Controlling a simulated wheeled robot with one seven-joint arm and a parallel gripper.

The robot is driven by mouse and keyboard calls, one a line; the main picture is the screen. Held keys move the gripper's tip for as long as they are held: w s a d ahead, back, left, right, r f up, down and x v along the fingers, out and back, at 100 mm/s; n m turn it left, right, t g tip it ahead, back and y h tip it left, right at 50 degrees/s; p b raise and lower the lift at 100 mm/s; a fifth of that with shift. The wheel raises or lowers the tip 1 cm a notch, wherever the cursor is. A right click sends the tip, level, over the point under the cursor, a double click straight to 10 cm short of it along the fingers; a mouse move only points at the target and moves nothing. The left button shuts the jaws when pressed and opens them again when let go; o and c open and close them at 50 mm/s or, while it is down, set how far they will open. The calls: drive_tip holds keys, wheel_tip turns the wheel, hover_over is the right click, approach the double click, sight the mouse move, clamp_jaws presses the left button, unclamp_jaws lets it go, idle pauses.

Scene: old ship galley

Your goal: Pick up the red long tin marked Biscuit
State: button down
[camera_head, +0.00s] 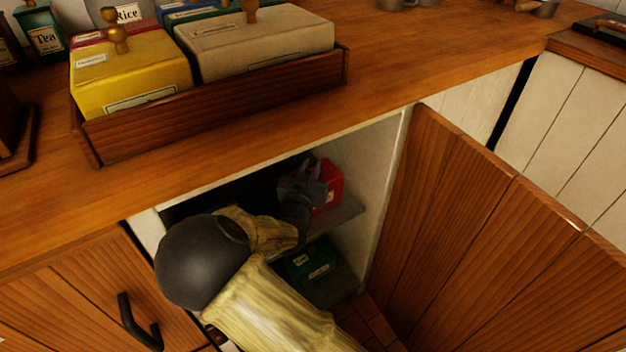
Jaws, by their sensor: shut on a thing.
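A red tin (334,184) sits on the upper shelf inside the open cupboard below the counter. My gripper (318,178) reaches into the cupboard and is shut on the red tin. My gripper and arm hide much of the tin, and I cannot read any marking on it. I cannot tell whether the tin rests on the shelf or is just above it.
A green tin (313,262) stands below the shelf (340,222). The cupboard door (480,230) is open at the right. A wooden tray (220,108) with several tins stands on the counter (420,60) above. A closed door with a black handle (138,322) is at left.

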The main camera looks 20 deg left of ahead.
drive_tip(key=shift+r+p, duration=0.35)
drive_tip(key=shift+r, duration=0.25)
wheel_tip(320, 180, up, 3)
drive_tip(key=shift+s+r+p, duration=0.1)
drive_tip(key=shift+p, duration=0.9)
drive_tip(key=s+d+p, duration=0.1)
drive_tip(key=s+d, duration=0.1)
drive_tip(key=s, duration=0.6)
drive_tip(key=s+d+p, duration=0.2)
drive_tip(key=s+d, duration=0.1)
drive_tip(key=s, duration=0.6)
drive_tip(key=shift+d+f, duration=0.3)
drive_tip(key=shift+f, duration=0.1)
